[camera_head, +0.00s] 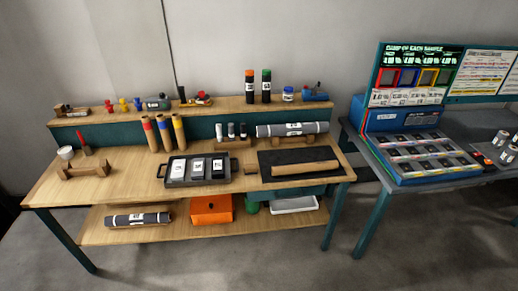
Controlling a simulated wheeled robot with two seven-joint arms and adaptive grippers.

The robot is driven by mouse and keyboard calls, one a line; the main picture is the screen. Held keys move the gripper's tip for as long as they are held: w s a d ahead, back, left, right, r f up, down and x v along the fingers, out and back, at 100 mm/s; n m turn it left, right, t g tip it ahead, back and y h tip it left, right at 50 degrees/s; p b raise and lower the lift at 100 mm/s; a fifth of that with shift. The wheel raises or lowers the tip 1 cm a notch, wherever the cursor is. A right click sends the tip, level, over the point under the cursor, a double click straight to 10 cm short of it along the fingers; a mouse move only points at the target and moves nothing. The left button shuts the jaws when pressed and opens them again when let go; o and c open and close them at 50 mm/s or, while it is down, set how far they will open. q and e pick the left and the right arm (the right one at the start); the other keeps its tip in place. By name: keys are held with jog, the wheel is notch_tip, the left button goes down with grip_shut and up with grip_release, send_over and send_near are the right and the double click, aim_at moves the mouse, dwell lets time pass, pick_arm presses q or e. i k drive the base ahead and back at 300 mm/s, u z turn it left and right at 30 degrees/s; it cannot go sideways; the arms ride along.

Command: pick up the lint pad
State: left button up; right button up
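I cannot tell for sure which thing is the lint pad; no label is readable at this size. A dark flat pad (268,159) lies on the right of the wooden bench top, with a light wooden bar (305,168) lying across its front part. A dark tray (174,183) left of it holds three small black items with white labels (197,168). A grey roll with white bands (292,129) lies behind the dark pad. Another dark grey roll (139,219) lies on the lower shelf. Neither of my grippers is in view.
The bench (110,180) has a raised back shelf (220,105) with bottles and small tools. Three coloured-top tubes (163,132) stand behind the tray. An orange box (211,209) and white tray (295,204) sit below. A teal table (350,150) with a sample display stands right.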

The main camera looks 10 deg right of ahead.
aim_at(251, 169)
jog(key=z, duration=0.35)
jog(key=i, duration=1.6)
jog(key=z, duration=0.35)
